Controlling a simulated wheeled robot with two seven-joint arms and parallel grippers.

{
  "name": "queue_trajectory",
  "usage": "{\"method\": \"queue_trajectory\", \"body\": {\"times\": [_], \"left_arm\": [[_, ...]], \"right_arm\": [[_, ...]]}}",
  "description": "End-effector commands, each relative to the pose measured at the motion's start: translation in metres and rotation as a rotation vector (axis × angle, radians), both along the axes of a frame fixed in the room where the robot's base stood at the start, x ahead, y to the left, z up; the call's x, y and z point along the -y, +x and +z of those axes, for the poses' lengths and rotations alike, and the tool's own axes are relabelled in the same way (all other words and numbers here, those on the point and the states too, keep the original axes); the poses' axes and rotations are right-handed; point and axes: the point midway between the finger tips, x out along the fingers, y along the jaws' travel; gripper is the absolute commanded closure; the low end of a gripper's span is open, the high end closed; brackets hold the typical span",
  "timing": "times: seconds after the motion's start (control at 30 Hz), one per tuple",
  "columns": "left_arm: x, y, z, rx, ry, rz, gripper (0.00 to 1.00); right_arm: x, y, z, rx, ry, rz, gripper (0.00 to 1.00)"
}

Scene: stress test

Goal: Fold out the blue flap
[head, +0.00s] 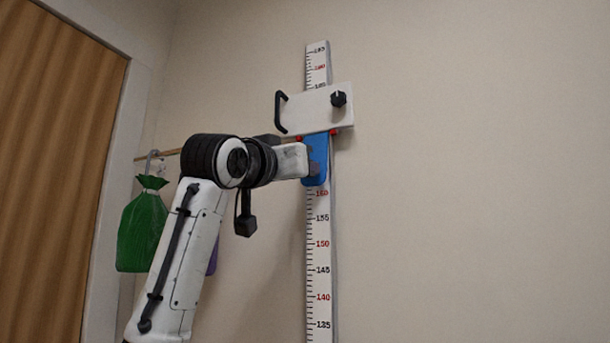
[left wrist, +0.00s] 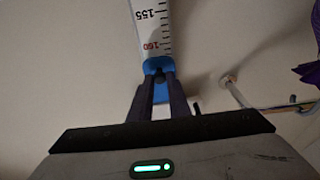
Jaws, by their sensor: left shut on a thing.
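The blue flap (head: 319,150) hangs down below the white slider plate (head: 313,110) of a wall-mounted height scale (head: 318,260), lying along the scale just above the 160 mark. Red bits show at its top edge. My left gripper (head: 306,162) reaches it from the left in the head view, and its fingers are partly hidden there. In the left wrist view the dark fingers (left wrist: 161,84) are close together on the blue flap (left wrist: 155,65), shut on it. My right gripper is in neither view.
The slider plate has a black handle (head: 280,112) on its left and a black knob (head: 339,99) on its right. A green bag (head: 142,228) hangs from a wall rod (head: 150,155) behind my left arm. A brown curtain or door (head: 50,160) is at the far left. The wall to the right is clear.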

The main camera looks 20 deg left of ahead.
Motion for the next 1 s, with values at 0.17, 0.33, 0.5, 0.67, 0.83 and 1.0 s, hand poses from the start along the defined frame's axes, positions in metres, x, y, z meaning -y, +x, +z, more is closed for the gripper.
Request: {"method": "queue_trajectory", "body": {"times": [0.17, 0.33, 0.5, 0.67, 0.83, 1.0], "left_arm": [[0.0, -0.014, 0.014, -0.145, 0.003, -0.001, 1.0], [0.0, -0.022, 0.021, -0.252, 0.007, -0.002, 1.0], [0.0, -0.027, 0.028, -0.326, 0.011, -0.002, 1.0], [0.0, -0.03, 0.032, -0.381, 0.013, -0.002, 1.0], [0.0, -0.032, 0.036, -0.42, 0.014, -0.001, 1.0], [0.0, -0.033, 0.037, -0.443, 0.015, -0.001, 1.0]], "right_arm": [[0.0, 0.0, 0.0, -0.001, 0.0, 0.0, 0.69], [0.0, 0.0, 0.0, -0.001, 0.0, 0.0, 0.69], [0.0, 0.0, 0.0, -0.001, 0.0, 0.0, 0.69], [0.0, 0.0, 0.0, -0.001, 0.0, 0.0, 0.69], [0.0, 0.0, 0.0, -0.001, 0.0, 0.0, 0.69], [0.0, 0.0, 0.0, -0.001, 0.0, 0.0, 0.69]]}}
